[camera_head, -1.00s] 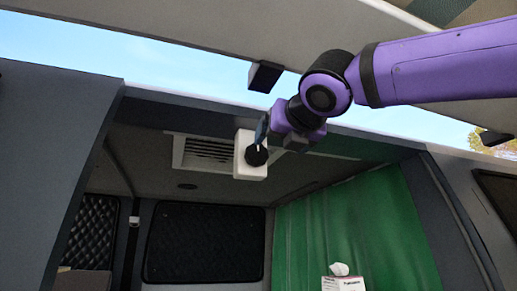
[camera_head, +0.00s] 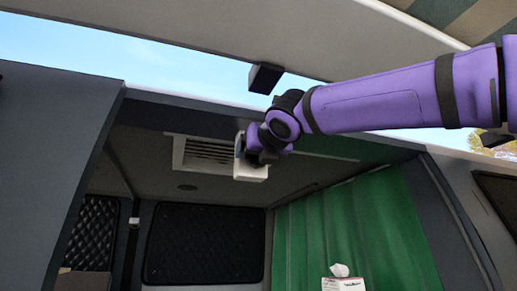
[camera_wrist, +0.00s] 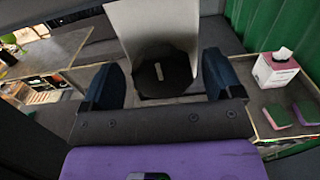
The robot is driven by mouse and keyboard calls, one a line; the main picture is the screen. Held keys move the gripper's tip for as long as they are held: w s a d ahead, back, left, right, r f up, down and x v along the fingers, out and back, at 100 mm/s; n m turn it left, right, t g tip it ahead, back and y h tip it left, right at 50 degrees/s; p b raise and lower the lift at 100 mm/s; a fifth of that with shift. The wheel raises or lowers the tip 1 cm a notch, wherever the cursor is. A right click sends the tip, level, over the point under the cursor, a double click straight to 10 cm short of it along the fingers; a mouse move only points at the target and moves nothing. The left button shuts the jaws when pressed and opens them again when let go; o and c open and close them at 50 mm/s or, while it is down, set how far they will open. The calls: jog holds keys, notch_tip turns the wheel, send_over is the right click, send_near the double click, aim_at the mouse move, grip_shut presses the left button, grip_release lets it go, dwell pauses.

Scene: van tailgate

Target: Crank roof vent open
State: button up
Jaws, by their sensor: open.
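The roof vent (camera_head: 207,153) is a pale slatted grille in the van's ceiling. Just right of it hangs a white control box (camera_head: 252,174), partly hidden behind my gripper (camera_head: 250,152). In the wrist view the white box (camera_wrist: 150,20) carries a round black knob (camera_wrist: 160,73) with a short white mark pointing roughly up the picture. My gripper (camera_wrist: 160,82) is open, its two blue fingers on either side of the knob. A gap shows between each finger and the knob. The knob is hidden in the head view.
The raised tailgate edge with a black block (camera_head: 265,78) is above my arm. A green curtain (camera_head: 350,232) hangs at the right. A tissue box (camera_wrist: 276,69) and sponges (camera_wrist: 292,115) lie on a surface below right; a wooden counter (camera_wrist: 50,55) is at left.

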jog(key=shift+w, duration=0.1)
jog(key=c, duration=0.9)
